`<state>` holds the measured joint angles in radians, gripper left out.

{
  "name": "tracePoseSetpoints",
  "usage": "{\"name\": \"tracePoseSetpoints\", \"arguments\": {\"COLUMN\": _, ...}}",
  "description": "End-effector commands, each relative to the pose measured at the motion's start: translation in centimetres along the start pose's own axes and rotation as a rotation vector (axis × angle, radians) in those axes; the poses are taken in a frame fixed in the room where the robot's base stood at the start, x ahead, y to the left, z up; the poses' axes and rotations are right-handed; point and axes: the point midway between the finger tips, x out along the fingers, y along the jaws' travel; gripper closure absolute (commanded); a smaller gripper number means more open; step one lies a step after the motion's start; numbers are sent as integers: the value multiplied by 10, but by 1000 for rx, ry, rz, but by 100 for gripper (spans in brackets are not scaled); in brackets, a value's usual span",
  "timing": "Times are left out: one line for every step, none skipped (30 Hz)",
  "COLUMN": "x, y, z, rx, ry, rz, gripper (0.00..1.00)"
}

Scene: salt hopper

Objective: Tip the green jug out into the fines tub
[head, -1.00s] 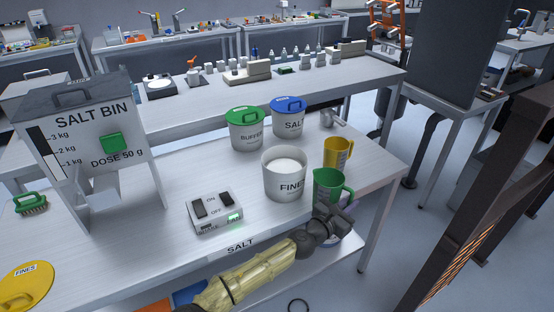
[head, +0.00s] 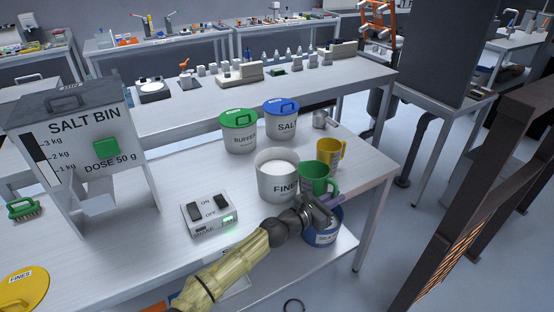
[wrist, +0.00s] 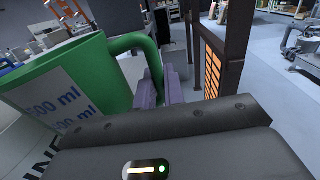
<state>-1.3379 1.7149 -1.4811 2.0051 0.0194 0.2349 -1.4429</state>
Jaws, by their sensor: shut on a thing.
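The green jug (head: 316,180) is at the right side of the white fines tub (head: 277,187) in the head view, close to its rim. My gripper (head: 328,203) is shut on the jug's handle at its right. In the wrist view the jug (wrist: 62,80) fills the left side with its volume label showing. The purple-grey fingertips (wrist: 165,85) close around its green handle (wrist: 140,42). The jug is near upright, perhaps slightly tilted, and its contents cannot be seen. The fines tub holds white material. Part of its label shows at the lower left of the wrist view.
A yellow jug (head: 330,152) stands just behind the green one. Lidded buffer (head: 239,131) and salt (head: 281,119) tubs stand behind the fines tub. A switch box (head: 209,212) is at its left front.

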Motion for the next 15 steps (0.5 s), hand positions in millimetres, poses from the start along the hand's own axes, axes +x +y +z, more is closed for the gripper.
{"name": "tracePoseSetpoints", "arguments": {"x": 0, "y": 1, "z": 6, "rx": -21, "ry": -6, "rz": 0, "gripper": 100}}
{"name": "tracePoseSetpoints", "arguments": {"x": 0, "y": 2, "z": 9, "rx": -35, "ry": -9, "rz": 0, "gripper": 100}}
{"name": "tracePoseSetpoints", "arguments": {"x": 0, "y": 2, "z": 12, "rx": -55, "ry": -14, "rz": 1, "gripper": 100}}
{"name": "tracePoseSetpoints", "arguments": {"x": 0, "y": 3, "z": 14, "rx": -69, "ry": -17, "rz": 1, "gripper": 100}}
{"name": "tracePoseSetpoints", "arguments": {"x": 0, "y": 4, "z": 16, "rx": -85, "ry": -20, "rz": 2, "gripper": 100}}
{"name": "tracePoseSetpoints", "arguments": {"x": -1, "y": 5, "z": 18, "rx": -104, "ry": -24, "rz": 3, "gripper": 100}}
{"name": "tracePoseSetpoints", "arguments": {"x": -2, "y": 7, "z": 20, "rx": -120, "ry": -27, "rz": 5, "gripper": 100}}
{"name": "tracePoseSetpoints", "arguments": {"x": -2, "y": 8, "z": 22, "rx": -134, "ry": -29, "rz": 5, "gripper": 100}}
{"name": "tracePoseSetpoints", "arguments": {"x": -3, "y": 10, "z": 24, "rx": -155, "ry": -33, "rz": 5, "gripper": 100}}
{"name": "tracePoseSetpoints", "arguments": {"x": -3, "y": 11, "z": 26, "rx": -169, "ry": -36, "rz": 5, "gripper": 100}}
{"name": "tracePoseSetpoints", "arguments": {"x": -3, "y": 12, "z": 29, "rx": -185, "ry": -39, "rz": 5, "gripper": 100}}
{"name": "tracePoseSetpoints", "arguments": {"x": -4, "y": 13, "z": 32, "rx": -203, "ry": -43, "rz": 5, "gripper": 100}}
{"name": "tracePoseSetpoints", "arguments": {"x": -4, "y": 14, "z": 35, "rx": -218, "ry": -46, "rz": 5, "gripper": 100}}
{"name": "tracePoseSetpoints", "arguments": {"x": -4, "y": 15, "z": 37, "rx": -232, "ry": -49, "rz": 6, "gripper": 100}}
{"name": "tracePoseSetpoints", "arguments": {"x": -5, "y": 17, "z": 40, "rx": -251, "ry": -53, "rz": 6, "gripper": 100}}
